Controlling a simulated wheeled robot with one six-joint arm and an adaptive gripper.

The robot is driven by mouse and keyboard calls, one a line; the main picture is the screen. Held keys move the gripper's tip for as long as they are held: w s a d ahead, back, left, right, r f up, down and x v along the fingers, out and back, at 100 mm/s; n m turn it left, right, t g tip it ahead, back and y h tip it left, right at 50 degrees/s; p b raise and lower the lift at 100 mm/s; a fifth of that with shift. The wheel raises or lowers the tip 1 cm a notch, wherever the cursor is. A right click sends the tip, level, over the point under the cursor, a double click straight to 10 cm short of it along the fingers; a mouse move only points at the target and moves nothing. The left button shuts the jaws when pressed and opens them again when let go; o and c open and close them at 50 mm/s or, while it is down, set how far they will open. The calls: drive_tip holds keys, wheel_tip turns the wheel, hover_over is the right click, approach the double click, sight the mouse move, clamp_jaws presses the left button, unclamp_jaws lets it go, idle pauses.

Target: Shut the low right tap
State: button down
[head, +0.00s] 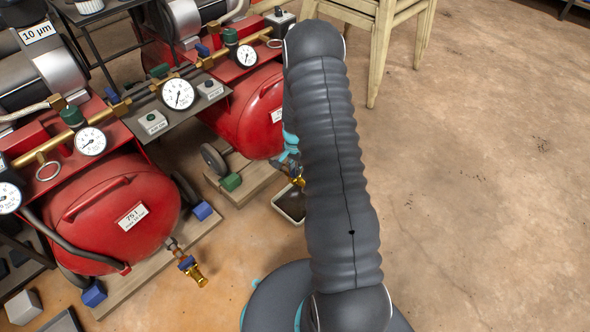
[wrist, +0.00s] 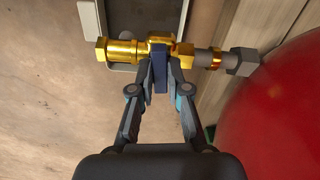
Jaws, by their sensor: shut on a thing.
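The low right tap is a brass valve (wrist: 125,50) at the foot of the right red tank (head: 255,115). In the wrist view its body lies level across the picture, joined by a grey pipe on the right. Its blue lever (wrist: 160,68) stands crosswise to the body. My gripper (wrist: 160,75) is shut on this lever, one finger on each side. In the head view my arm hides most of the tap; a bit of brass (head: 298,181) shows below my gripper (head: 290,160).
A grey tray (head: 290,203) lies below the tap. Another low brass tap (head: 195,274) with a blue lever sits on the left red tank (head: 115,215). Gauges and brass pipes run above the tanks. A wooden chair (head: 385,25) stands behind; the right floor is clear.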

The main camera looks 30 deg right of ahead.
drive_tip(key=shift+m, duration=0.7)
drive_tip(key=c, duration=1.1)
unclamp_jaws()
drive_tip(key=shift+c, duration=0.2)
wheel_tip(320, 180, up, 12)
